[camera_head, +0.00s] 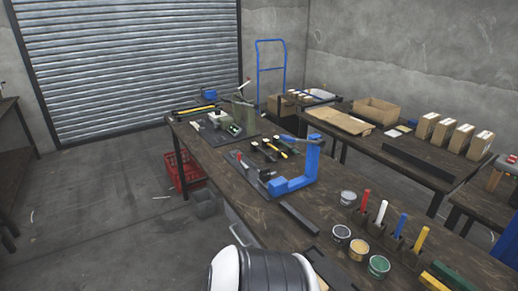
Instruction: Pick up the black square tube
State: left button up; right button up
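A short black bar (299,218), which looks like the black square tube, lies on the wooden workbench (232,177) near its front edge. It lies just in front of the blue press (297,183). Its ends are too small to show whether it is hollow. Neither of my grippers is in view. A white and dark rounded part of my own body shows at the bottom centre, in front of the bench edge.
Cans (378,266) and upright coloured-handled tools (400,226) stand right of the bar. A second press (244,116) stands farther back. A long black piece (418,163) and cardboard boxes (462,139) are on another table. A red crate (184,171) sits on the floor.

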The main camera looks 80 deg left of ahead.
aim_at(312, 230)
jog(key=u, duration=2.25)
jog(key=i+j, duration=0.1)
jog(key=j+u, duration=0.05)
